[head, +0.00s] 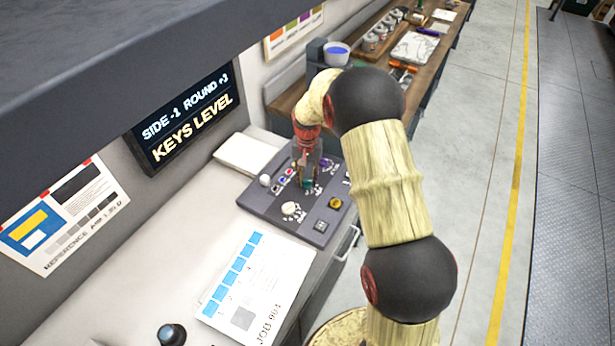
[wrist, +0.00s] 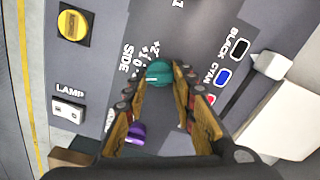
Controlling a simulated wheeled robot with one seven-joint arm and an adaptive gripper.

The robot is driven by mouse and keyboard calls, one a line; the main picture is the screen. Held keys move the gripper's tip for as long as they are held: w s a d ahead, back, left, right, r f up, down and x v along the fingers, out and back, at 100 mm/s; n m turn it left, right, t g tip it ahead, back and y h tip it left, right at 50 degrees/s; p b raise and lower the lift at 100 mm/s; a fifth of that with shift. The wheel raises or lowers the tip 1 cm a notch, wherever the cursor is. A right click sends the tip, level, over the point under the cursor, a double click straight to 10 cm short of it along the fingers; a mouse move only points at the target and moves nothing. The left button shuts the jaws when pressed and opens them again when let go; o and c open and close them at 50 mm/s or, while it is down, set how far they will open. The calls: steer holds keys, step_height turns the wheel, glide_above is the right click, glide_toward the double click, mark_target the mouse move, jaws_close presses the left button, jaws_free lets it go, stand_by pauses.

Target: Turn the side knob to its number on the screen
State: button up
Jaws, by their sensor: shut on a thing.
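The screen (head: 185,112) on the wall reads "SIDE -1 ROUND +1" and, below, "KEYS LEVEL". The side knob (wrist: 158,71) is teal and sits on the grey panel beside the printed word SIDE and a short scale of numbers. In the head view, the knob (head: 307,184) shows under my gripper (head: 307,177). In the wrist view, my gripper (wrist: 158,82) is shut on the knob, one finger on each side. A pale line on the knob points left, near the lower end of the scale. The exact number it marks is hard to tell.
The control panel (head: 265,205) also bears a white knob (head: 293,211), a yellow button (wrist: 73,26), a lamp switch (wrist: 68,110), a purple knob (wrist: 137,132) and colour keys (wrist: 223,77). A white lever (wrist: 268,65) stands close by. A job sheet (head: 262,285) lies in front.

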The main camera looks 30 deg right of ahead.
steer(key=shift+n, duration=0.5)
steer(key=o, duration=1.2)
steer(key=shift+c, duration=0.2)
steer(key=shift+r, duration=0.1)
step_height(320, 180, up, 12)
steer(key=shift+n, duration=0.3)
